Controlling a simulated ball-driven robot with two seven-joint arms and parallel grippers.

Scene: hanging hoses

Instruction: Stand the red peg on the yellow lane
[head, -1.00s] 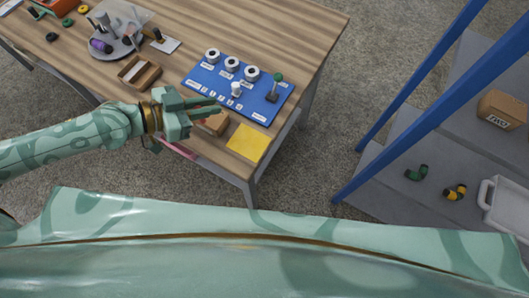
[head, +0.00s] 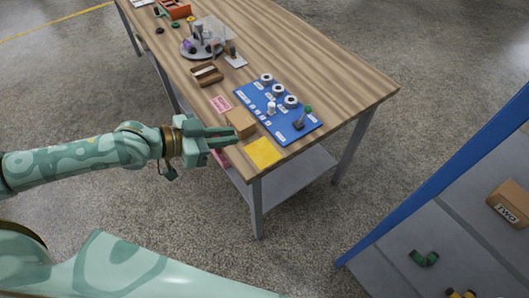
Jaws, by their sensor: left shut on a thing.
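My left gripper (head: 232,136) is in front of the table's near left edge, shut on the red peg. Only a small reddish part of the peg (head: 220,158) shows below the fingers; the fingers hide the rest, and its tilt cannot be told. A yellow line (head: 55,25) runs along the floor at the far upper left, beyond the table. A flat yellow square (head: 264,152) lies on the table's near corner, just right of the gripper. My right gripper is not in view.
A blue-framed shelf (head: 440,165) stands at lower right. The floor left of the table is clear.

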